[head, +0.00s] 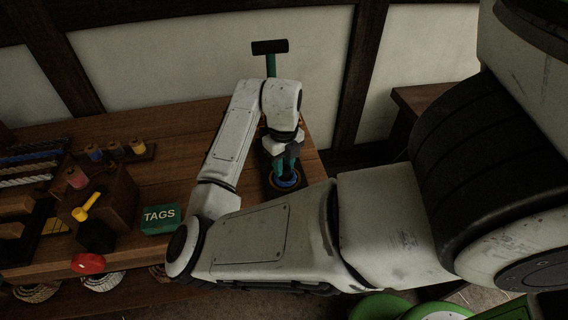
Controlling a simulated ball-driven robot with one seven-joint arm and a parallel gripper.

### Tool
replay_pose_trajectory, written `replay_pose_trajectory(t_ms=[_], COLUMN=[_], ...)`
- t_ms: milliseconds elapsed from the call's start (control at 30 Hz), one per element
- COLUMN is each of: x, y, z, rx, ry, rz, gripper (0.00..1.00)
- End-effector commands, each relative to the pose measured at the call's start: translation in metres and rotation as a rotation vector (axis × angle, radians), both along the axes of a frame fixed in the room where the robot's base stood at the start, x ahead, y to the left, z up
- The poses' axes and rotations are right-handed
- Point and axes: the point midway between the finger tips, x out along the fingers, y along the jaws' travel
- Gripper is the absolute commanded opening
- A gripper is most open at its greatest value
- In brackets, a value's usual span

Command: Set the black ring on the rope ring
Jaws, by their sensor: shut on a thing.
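My gripper (287,171) points down over the right end of the wooden bench, with its teal fingers shut. A dark ring, which I take to be the black ring (284,187), is at the fingertips, with some blue showing at its middle. A thin tan rim, apparently the rope ring (270,186), shows around and below it on the bench. The fingers and wrist hide part of both. I cannot tell whether the black ring touches the rope ring or hangs just above it.
A post with a black crossbar (270,47) stands behind my wrist. The bench's right edge is close.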

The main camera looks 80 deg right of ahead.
Motion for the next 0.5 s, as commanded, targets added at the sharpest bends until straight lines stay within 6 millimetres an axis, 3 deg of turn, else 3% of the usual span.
replay_pose_trajectory(t_ms=[500], x=[0.0003], y=[0.0002], z=[-0.0096], rx=[0.001], ry=[-0.001], rz=[0.001], gripper=[0.01])
